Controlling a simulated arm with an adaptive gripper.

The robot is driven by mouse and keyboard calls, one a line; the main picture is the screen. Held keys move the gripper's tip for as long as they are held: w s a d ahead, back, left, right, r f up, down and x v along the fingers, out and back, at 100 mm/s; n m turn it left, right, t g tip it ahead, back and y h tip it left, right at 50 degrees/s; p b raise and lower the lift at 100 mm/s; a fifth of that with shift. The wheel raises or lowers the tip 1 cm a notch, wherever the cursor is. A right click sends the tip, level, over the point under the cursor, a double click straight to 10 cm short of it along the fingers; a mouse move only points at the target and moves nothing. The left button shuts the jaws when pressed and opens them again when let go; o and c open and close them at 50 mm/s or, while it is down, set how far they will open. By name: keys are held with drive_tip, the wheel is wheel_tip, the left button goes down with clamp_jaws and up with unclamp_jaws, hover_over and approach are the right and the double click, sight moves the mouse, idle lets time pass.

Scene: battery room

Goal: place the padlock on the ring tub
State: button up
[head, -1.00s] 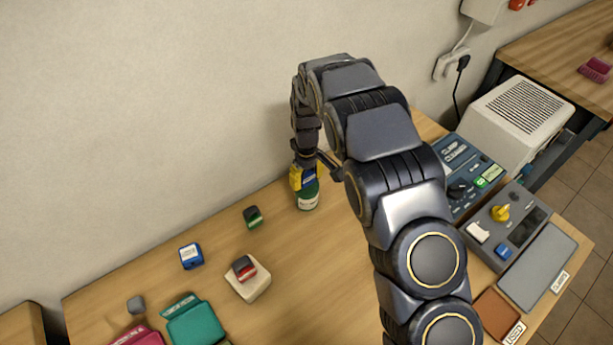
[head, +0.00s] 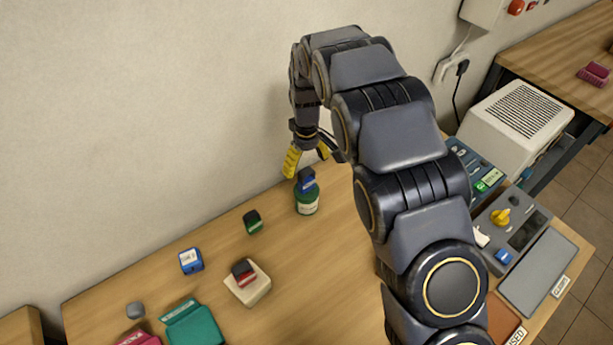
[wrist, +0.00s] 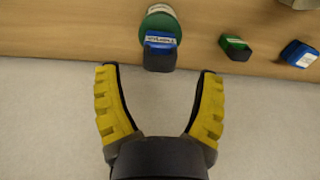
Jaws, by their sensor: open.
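The ring tub (head: 307,205) is a round green tub with a pale label, standing on the table near the wall. A blue padlock (head: 306,182) rests on top of it. In the wrist view the padlock (wrist: 160,54) shows its dark end and a pale label, with the tub's green and white top (wrist: 160,22) partly hidden behind it. My gripper (head: 306,167) is open and empty just above the padlock. In the wrist view its yellow fingers (wrist: 157,72) are spread wide, with the padlock apart from both.
A green block (head: 252,222), a blue block (head: 191,261) and a pale block (head: 250,290) bearing a red and black piece lie to the left. A teal container (head: 195,328) is at the front left.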

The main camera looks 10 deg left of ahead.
sight(309, 172)
wheel_tip(309, 172, up, 5)
drive_tip(key=shift+r, duration=0.15)
drive_tip(key=shift+s+d+r, duration=0.15)
drive_tip(key=shift+d+r, duration=0.05)
drive_tip(key=shift+d, duration=0.05)
drive_tip(key=s+d+r+m, duration=0.4)
drive_tip(key=s+d+r, duration=0.5)
drive_tip(key=s+d, duration=0.2)
drive_tip(key=s+d+m, duration=0.2)
drive_tip(key=s+d, duration=0.1)
drive_tip(key=s, duration=0.8)
drive_tip(key=s+d+r+m+g, duration=0.1)
drive_tip(key=s+d+m, duration=0.2)
drive_tip(key=s, duration=0.7)
drive_tip(key=shift+s+d+g, duration=0.3)
drive_tip(key=shift+s+d, duration=0.05)
drive_tip(key=shift+s, duration=0.05)
